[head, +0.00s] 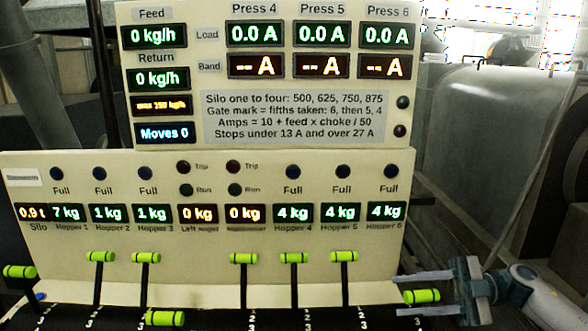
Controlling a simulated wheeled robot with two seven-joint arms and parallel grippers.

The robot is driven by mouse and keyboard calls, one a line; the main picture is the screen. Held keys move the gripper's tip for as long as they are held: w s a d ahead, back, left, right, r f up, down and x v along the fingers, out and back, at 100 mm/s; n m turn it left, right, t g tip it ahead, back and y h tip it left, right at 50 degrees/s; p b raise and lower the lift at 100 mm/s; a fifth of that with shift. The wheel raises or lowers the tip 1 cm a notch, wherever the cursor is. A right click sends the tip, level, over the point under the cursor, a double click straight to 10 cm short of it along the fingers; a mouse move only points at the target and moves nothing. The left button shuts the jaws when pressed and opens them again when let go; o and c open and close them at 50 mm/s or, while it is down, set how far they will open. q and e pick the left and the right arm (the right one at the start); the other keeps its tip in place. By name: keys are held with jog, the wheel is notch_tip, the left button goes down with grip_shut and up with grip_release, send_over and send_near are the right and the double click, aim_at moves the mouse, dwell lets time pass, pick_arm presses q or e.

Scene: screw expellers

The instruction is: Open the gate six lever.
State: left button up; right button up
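The lever at the far right of the row has a bright green handle (422,296) and sits below and right of the Hopper 6 display, so I take it for the gate six lever. Its handle is lower than those of the levers just left of it; its shaft is mostly hidden. My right gripper (398,295) comes in from the right. Its two grey fingers are apart, one above and one below this handle, with gaps showing, so it looks open. I cannot tell whether the handle is fully between them in depth. My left gripper is not in view.
Neighbouring upright levers have green handles, the nearest (344,256) left of my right gripper. Another handle (165,318) sits low at front left, and one (20,271) at far left. The cream panel (270,185) stands behind. Hopper 6 (386,211) reads 4 kg; Press 6 load (387,35) reads 0.0 A.

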jog(key=shift+w+a+f, duration=0.1)
jog(key=shift+a+f, duration=0.05)
jog(key=shift+a, duration=0.1)
jog(key=shift+d+f, duration=0.1)
jog(key=shift+d, duration=0.2)
jog(key=shift+a, duration=0.25)
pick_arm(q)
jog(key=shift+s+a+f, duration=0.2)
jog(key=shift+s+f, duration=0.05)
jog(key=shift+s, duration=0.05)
pick_arm(e)
jog(key=shift+f, duration=0.1)
jog(key=shift+f+m+t+y, duration=0.15)
jog(key=shift+m+t+y, duration=0.15)
jog(key=shift+m, duration=0.1)
